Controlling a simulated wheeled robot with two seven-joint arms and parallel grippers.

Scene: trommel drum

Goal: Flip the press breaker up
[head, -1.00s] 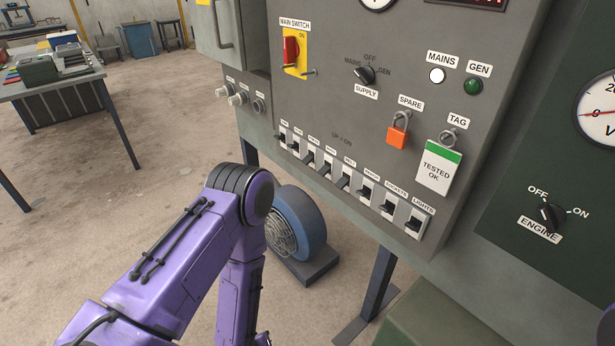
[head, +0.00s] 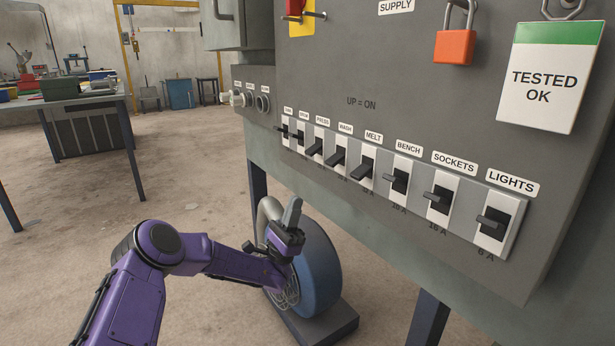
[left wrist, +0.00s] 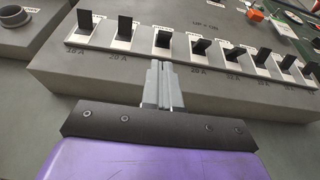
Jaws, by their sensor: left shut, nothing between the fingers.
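The press breaker (head: 315,147) is the third switch from the left in the breaker row, under the PRESS label. Its black lever slants out and downward in the head view. In the left wrist view the press breaker (left wrist: 163,40) is straight ahead of the fingertips. My left gripper (head: 292,207) is below the row in the head view, fingers pointing up. In the left wrist view the left gripper (left wrist: 160,68) is shut and empty, its fingers side by side; whether they touch the panel I cannot tell. My right gripper is out of view.
Close beside it are the wash breaker (head: 336,157) and the melt breaker (head: 363,168). An orange padlock (head: 454,47) and a tag (head: 550,80) hang above the row. A blue wheel-like machine (head: 318,270) stands on the floor below. A workbench (head: 70,97) is at left.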

